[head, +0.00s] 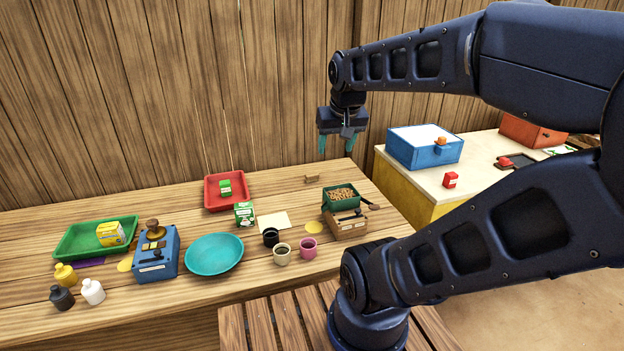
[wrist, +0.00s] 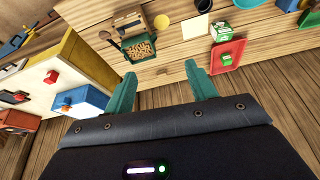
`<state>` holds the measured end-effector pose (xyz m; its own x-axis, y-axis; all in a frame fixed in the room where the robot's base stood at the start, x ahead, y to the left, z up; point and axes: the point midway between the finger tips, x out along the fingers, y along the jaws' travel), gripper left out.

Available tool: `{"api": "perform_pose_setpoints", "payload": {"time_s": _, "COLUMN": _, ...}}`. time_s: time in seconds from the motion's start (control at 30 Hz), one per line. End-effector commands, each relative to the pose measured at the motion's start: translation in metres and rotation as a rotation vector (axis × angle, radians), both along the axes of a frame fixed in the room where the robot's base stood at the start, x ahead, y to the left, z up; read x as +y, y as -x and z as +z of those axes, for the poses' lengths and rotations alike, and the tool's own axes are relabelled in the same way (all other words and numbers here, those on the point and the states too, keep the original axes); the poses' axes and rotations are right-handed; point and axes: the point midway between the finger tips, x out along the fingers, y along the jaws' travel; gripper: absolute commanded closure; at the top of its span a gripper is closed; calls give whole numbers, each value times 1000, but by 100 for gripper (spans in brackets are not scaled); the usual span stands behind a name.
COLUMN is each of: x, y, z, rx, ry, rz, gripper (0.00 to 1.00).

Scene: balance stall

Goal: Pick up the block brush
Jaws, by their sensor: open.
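In the wrist view my gripper (wrist: 160,76) is also open over the table's back edge; I cannot clearly make out the block there.
A green tub of brown pieces (head: 341,194) and a wooden box (head: 345,226) stand to the right. A red tray (head: 226,205) with a green box lies to the left. The plank wall (head: 200,90) rises behind. A blue box (head: 424,147) stands on the other table.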

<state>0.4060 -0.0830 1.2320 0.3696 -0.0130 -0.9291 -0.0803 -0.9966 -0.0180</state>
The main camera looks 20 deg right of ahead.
Motion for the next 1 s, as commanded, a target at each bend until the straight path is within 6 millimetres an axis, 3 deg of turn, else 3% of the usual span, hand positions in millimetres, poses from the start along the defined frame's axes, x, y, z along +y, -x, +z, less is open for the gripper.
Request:
{"api": "perform_pose_setpoints", "payload": {"time_s": 0.5, "x": -18, "y": -131, "z": 5, "rx": 82, "ry": -54, "rz": -358, "gripper": 44}}
{"api": "perform_pose_setpoints", "payload": {"time_s": 0.77, "x": -26, "y": -199, "z": -12, "rx": 107, "ry": -62, "rz": -539, "gripper": 44}}
{"api": "perform_pose_setpoints", "payload": {"time_s": 1.0, "x": -33, "y": -262, "z": -38, "rx": 120, "ry": -61, "rz": -705, "gripper": 44}}
